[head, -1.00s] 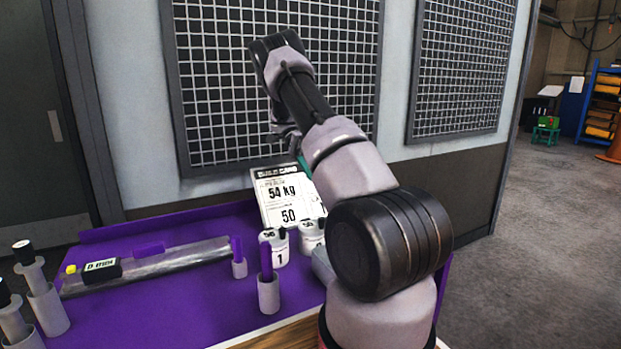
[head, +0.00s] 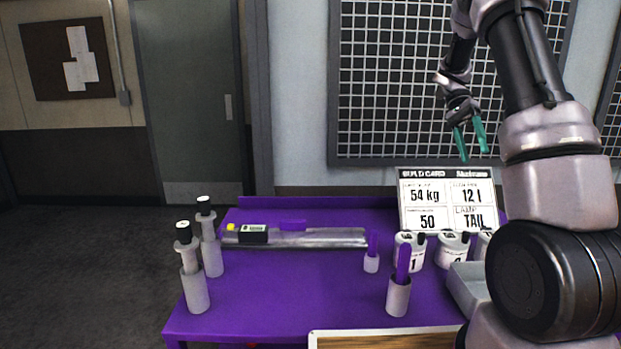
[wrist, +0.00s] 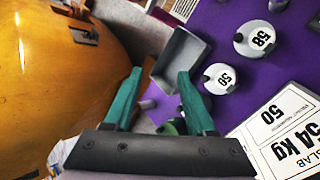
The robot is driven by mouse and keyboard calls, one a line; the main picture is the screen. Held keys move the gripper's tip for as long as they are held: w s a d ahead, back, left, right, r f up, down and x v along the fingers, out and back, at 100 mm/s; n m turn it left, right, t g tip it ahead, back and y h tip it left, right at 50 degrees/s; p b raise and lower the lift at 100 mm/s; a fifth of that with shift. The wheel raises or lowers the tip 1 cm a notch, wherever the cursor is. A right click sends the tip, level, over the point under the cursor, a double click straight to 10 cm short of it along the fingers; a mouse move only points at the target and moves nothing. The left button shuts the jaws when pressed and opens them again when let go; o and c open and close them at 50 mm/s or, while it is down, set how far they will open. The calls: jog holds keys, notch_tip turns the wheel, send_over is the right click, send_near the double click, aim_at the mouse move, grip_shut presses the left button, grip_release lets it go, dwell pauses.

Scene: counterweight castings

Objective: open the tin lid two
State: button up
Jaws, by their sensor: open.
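Small white tins stand in a row on the purple bench, in front of the build card (head: 446,203). The left one, marked 1 (head: 410,251), and the middle one (head: 452,250), whose number is hard to read, show dark knobs on their lids. A third tin (head: 482,245) is mostly hidden by my arm. A greenish round thing (wrist: 172,127) is partly hidden behind my gripper. My gripper (head: 470,135) has green fingers, open and empty, above and apart from the tins; it also shows in the wrist view (wrist: 158,76).
A grey tray (wrist: 182,56) lies beside the tins. Holders with purple-handled (head: 403,263) and black-topped (head: 208,240) items stand on the bench (head: 300,290). A metal bar (head: 310,238) lies behind. A mesh panel (head: 390,90) rises at the back.

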jog(key=s+a+r+n+t+y, duration=0.1)
jog(key=s+a+r+n+t, duration=0.3)
jog(key=s+a+t, duration=0.4)
jog(key=s+a+r+n+t+y, duration=0.1)
jog(key=s+a+r+n+t, duration=0.4)
jog(key=s+a+t, duration=0.3)
jog(key=shift+s+r, duration=0.65)
jog(key=shift+s, duration=0.35)
jog(key=shift+w, duration=0.15)
